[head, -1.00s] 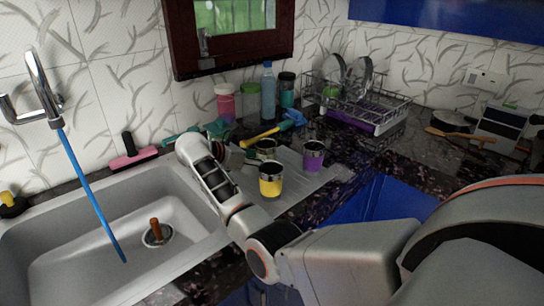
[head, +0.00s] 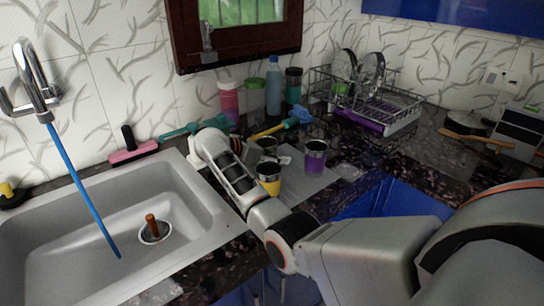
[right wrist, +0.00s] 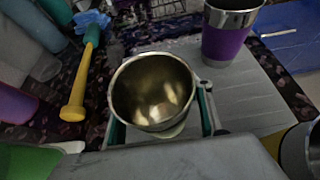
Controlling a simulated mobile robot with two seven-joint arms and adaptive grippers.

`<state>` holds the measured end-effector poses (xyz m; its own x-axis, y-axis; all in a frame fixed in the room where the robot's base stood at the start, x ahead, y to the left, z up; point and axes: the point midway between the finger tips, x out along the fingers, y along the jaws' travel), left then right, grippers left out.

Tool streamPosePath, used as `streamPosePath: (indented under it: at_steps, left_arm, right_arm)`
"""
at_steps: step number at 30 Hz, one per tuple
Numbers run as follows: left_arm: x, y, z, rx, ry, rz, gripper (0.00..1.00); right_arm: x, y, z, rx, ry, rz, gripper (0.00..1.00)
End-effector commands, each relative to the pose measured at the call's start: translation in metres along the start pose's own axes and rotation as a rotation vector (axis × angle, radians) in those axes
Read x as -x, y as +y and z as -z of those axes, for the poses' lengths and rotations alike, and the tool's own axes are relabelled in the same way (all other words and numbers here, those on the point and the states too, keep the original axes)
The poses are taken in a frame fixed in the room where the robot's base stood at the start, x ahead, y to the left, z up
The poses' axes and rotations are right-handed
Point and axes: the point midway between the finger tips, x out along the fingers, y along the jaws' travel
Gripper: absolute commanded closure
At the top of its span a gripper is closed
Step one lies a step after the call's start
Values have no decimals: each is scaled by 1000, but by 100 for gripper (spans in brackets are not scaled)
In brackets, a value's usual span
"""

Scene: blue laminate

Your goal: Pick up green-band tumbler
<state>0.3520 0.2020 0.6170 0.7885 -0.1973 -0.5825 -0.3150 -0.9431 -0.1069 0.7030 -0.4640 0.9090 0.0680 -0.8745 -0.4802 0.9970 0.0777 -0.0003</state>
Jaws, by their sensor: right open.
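The tumbler in the middle of the right wrist view (right wrist: 152,92) stands upright with its gold inside showing; its band is mostly hidden. In the head view it shows partly (head: 267,143), behind the yellow-band tumbler (head: 269,180). My right gripper (right wrist: 160,112) is open, with one finger on each side of this tumbler; I cannot tell whether they touch it. In the head view my arm hides most of that gripper. The purple-band tumbler (head: 315,156) stands to the right; it also shows in the wrist view (right wrist: 228,38). My left gripper is out of view.
A yellow-handled brush (right wrist: 76,92) lies beside the tumbler. Pink (head: 229,102) and blue (head: 273,88) bottles stand behind, near the wall. A wire dish rack (head: 385,105) is at the back right. The sink (head: 95,225) is at left.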

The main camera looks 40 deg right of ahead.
Motion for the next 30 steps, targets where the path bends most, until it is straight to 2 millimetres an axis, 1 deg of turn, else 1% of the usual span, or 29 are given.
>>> streamPosePath:
  at_steps: [3,11,15,19,30]
  left_arm:
    - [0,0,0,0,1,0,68]
    - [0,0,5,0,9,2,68]
    - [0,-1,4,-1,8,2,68]
    - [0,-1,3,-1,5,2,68]
    - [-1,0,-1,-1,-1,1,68]
  right_arm:
    - [-2,0,3,1,-1,0,50]
    - [-2,1,3,0,-1,-1,50]
    - [-2,1,3,0,-1,0,82]
    - [-2,1,3,0,-1,-1,88]
    - [-2,1,3,0,-1,-1,89]
